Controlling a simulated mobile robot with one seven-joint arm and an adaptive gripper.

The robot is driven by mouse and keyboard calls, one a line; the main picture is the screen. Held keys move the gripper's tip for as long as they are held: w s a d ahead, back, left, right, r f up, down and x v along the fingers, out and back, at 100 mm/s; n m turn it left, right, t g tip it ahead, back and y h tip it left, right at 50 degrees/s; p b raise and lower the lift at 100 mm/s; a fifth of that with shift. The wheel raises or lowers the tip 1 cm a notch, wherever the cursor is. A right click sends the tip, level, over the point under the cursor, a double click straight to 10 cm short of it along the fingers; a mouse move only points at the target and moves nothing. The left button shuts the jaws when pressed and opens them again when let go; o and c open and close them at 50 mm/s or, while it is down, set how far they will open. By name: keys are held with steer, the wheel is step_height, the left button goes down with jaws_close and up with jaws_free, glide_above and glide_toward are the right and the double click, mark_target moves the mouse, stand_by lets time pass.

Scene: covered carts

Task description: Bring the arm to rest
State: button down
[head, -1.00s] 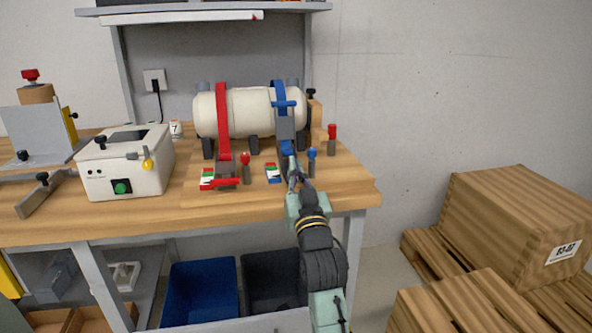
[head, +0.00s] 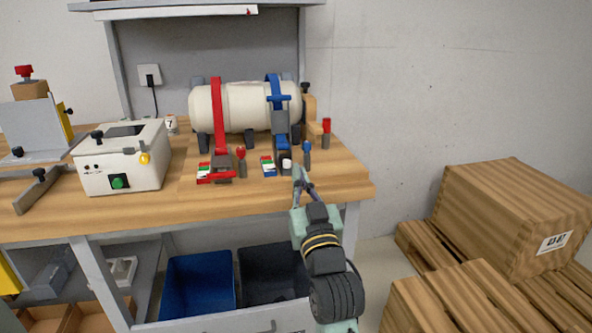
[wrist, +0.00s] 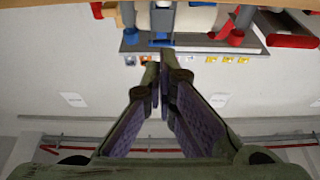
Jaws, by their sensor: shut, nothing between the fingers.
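My gripper (head: 300,178) is shut and empty in the head view, just in front of the bench's front edge near its right end. It points up and toward the bench. In the wrist view my gripper (wrist: 157,62) shows its two fingers close together. Behind it on the workbench (head: 120,220) lies a white cylinder tank (head: 245,107) with a red strap (head: 217,115) and a blue strap (head: 279,120). The blue strap's grey lever part hangs down in front, close behind my fingertips in the picture. I cannot tell the exact gap.
A white box with a green button (head: 125,160) stands left on the bench. Small red (head: 241,160) and blue (head: 307,152) knobbed posts stand near the tank. Below are a blue bin (head: 200,282) and a dark bin (head: 272,275). Wooden crates (head: 500,215) stand at right.

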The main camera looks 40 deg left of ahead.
steer(key=shift+s+d+f, duration=0.1)
steer(key=shift+s+d, duration=0.15)
stand_by(0.4)
